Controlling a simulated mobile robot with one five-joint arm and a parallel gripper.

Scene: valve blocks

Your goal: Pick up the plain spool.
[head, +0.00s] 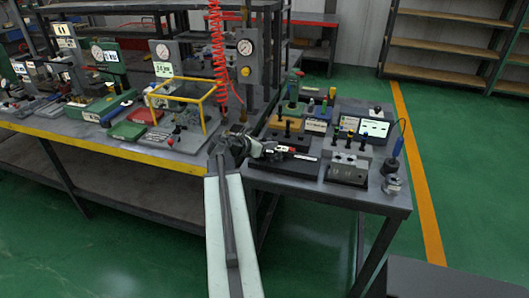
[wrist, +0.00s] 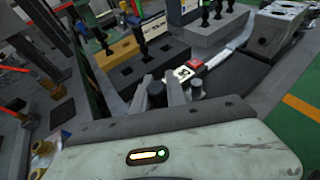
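My gripper (head: 259,149) is low over the right-hand table, at the left end of a long dark tray (head: 293,164). In the wrist view the two grey fingers of my gripper (wrist: 158,92) stand apart, with a short dark cylinder (wrist: 157,94) between them. It may be a spool; I cannot tell whether the fingers touch it. Another short dark cylinder (wrist: 196,88) is just right of the fingers. A white label and a red part (wrist: 195,65) lie just beyond. I cannot make out for certain which piece is the plain spool.
A yellow block (wrist: 130,65) and a grey block (wrist: 208,35) with upright dark pieces stand beyond the fingers. A metal valve block (head: 347,168) and a small lit screen (head: 374,128) are to the right. A yellow frame (head: 185,98) and a red coiled hose (head: 217,50) are left.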

